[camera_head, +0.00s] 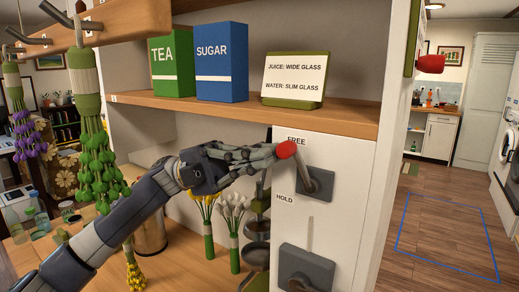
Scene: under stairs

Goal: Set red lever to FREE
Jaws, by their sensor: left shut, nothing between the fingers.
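The red lever is a grey arm with a red knob (287,149), mounted on a grey block (317,185) on the white panel. Its arm slants up and left from the block, and the knob sits just below the FREE label (297,141). The HOLD label (285,198) is lower on the panel, below the knob. My left gripper (272,153) reaches in from the left, shut, with its fingertips at the left side of the knob. They look close to or touching it; I cannot tell which. My right gripper is out of view.
A second grey block (306,270) is below the lever. A wooden shelf (225,110) above holds a TEA box (172,65), a SUGAR box (221,62) and a sign (294,78). Hanging herbs (95,150) are at left. Open floor lies right.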

